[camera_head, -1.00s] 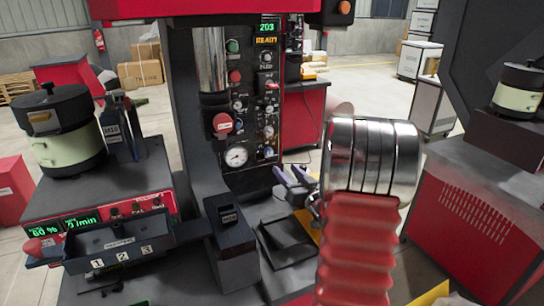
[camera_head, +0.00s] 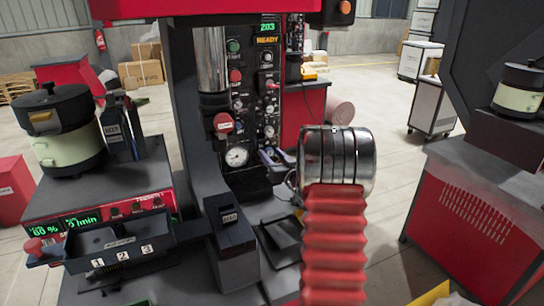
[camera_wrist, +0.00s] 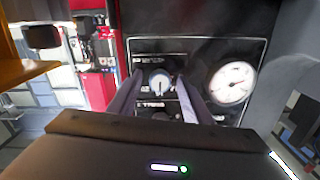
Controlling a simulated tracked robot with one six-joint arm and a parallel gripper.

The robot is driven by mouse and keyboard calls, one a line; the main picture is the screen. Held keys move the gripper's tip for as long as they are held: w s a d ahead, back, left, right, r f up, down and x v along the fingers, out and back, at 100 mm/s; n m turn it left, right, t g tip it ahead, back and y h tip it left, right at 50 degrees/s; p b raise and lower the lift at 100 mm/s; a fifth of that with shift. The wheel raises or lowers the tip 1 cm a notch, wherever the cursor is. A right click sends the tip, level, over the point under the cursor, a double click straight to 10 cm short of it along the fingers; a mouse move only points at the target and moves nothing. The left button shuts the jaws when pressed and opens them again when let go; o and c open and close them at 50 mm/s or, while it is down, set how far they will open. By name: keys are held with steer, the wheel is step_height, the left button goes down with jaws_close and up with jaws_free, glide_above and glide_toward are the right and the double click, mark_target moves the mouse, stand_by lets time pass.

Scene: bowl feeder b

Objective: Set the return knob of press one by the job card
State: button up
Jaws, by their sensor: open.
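Press one's black control panel (camera_head: 252,90) carries several small dials and knobs, a round white gauge (camera_head: 237,157) and a lit READY display. My gripper (camera_head: 273,156) is open at the panel's lower right, beside the gauge. In the wrist view, a small pale round knob (camera_wrist: 159,82) shows between the two spread fingers, with the gauge (camera_wrist: 232,82) to its right. I cannot tell whether the fingers touch the knob. The lettering around it is too blurred to read, so I cannot confirm it is the return knob. I cannot make out a job card.
A feeder bowl (camera_head: 68,130) stands at the left above a tray (camera_head: 115,250) marked 1, 2, 3. A dark upright box (camera_head: 231,240) stands in front of the panel. A red cabinet (camera_head: 465,190) is at the right, with open floor between it and the press.

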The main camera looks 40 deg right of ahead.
steer(key=shift+c, duration=0.6)
steer(key=c, duration=0.9)
steer(key=shift+c, duration=0.2)
steer(key=m, duration=0.9)
steer(key=shift+s, duration=0.1)
steer(key=shift+d, duration=0.1)
steer(key=o, duration=1.1)
steer(key=shift+c, duration=0.2)
